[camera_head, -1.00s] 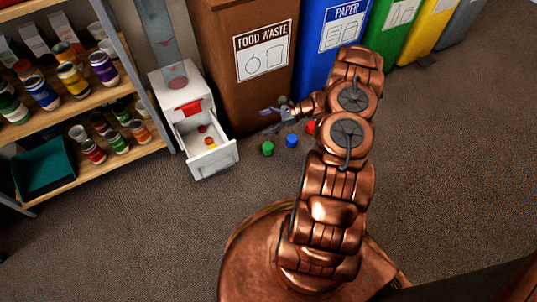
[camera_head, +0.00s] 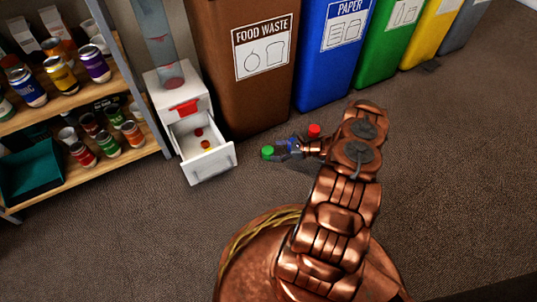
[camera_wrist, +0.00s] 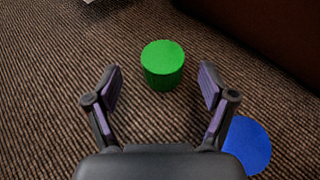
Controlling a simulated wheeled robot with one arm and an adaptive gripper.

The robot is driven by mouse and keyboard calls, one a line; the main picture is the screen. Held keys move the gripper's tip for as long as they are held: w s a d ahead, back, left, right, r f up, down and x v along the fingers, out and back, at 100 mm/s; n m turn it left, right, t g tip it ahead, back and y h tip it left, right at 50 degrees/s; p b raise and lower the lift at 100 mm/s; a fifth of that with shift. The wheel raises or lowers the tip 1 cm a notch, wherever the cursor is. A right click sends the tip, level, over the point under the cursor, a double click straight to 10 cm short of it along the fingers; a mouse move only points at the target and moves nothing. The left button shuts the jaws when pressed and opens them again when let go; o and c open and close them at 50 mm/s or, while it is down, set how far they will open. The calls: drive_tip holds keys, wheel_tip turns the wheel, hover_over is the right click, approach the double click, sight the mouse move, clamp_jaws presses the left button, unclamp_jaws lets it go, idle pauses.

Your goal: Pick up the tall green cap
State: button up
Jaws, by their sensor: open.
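The tall green cap (camera_head: 267,153) stands on the carpet in front of the brown bin and right of the open drawer. In the wrist view the green cap (camera_wrist: 162,66) is upright, just beyond and between the two fingertips. My gripper (camera_head: 276,151) is low over the floor, close to the cap; in the wrist view the gripper (camera_wrist: 161,85) has its fingers spread on either side, with no visible contact. A blue cap (camera_wrist: 247,145) lies beside my right finger. It is mostly hidden by my gripper in the head view.
A red cap (camera_head: 314,130) stands near the blue bin (camera_head: 331,65). The white open drawer (camera_head: 211,165) holds small red and orange caps. The brown food waste bin (camera_head: 240,100) stands behind. A shelf (camera_head: 75,171) with cans is at left. Carpet on the right is clear.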

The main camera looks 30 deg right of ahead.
sight(271, 150)
drive_tip(key=b+x, duration=0.2)
drive_tip(key=x, duration=0.1)
drive_tip(key=shift+w+f, duration=0.25)
drive_tip(key=shift+f, duration=0.2)
drive_tip(key=shift+w+a+b, duration=0.35)
drive_tip(key=shift+w+b, duration=0.1)
drive_tip(key=shift+b, duration=0.05)
drive_tip(key=c, duration=0.9)
